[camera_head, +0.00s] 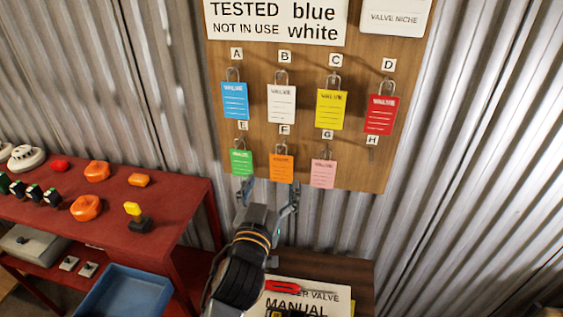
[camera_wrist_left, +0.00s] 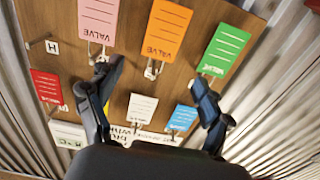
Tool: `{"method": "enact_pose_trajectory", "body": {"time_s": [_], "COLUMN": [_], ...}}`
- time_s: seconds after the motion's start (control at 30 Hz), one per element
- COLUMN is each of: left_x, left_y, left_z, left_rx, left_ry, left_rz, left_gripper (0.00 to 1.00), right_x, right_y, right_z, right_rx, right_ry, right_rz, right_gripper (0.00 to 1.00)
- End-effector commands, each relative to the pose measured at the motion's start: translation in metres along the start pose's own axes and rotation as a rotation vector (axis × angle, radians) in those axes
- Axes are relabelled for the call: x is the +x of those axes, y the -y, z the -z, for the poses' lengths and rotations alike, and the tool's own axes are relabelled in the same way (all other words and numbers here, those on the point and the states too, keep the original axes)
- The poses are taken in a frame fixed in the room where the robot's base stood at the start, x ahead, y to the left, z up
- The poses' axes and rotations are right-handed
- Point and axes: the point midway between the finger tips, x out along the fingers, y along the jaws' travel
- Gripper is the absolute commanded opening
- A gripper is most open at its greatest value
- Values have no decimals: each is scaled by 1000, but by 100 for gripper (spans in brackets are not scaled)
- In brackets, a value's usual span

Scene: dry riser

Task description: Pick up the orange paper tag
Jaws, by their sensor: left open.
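The orange paper tag (camera_head: 281,168) hangs from a hook under letter F on the wooden board, between the green tag (camera_head: 241,163) and the pink tag (camera_head: 323,174). In the left wrist view the orange tag (camera_wrist_left: 166,30) is at the top middle. My left gripper (camera_head: 268,188) is open just below and in front of the orange tag, with nothing between its fingers. In the left wrist view its fingers (camera_wrist_left: 158,92) are spread apart, with the orange tag beyond the gap between them. My right gripper is not in view.
Blue (camera_head: 235,101), white (camera_head: 281,104), yellow (camera_head: 331,110) and red (camera_head: 381,115) tags hang in the row above. A red table (camera_head: 185,190) with orange parts stands at the left, with a blue bin (camera_head: 125,292) below. A manual (camera_head: 310,292) lies under the board.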

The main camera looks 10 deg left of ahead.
Motion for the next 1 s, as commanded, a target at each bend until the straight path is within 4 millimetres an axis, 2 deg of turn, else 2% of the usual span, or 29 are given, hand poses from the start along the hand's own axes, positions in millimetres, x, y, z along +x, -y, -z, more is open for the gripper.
{"method": "enact_pose_trajectory", "body": {"time_s": [0.1,0.27,0.4,0.6,0.87,1.0], "left_x": [13,24,44,67,69,69], "left_y": [0,0,0,-1,-1,-1], "left_z": [0,2,5,2,0,0], "left_rx": [0,2,3,2,0,0], "left_ry": [1,2,2,3,3,3], "left_rz": [1,1,2,1,1,1], "left_gripper": [79,79,79,79,79,51], "right_x": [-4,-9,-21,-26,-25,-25], "right_y": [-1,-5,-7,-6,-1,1], "right_z": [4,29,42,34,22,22], "right_rx": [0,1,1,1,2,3], "right_ry": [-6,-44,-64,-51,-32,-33], "right_rz": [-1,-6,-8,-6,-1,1], "right_gripper": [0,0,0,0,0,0]}}
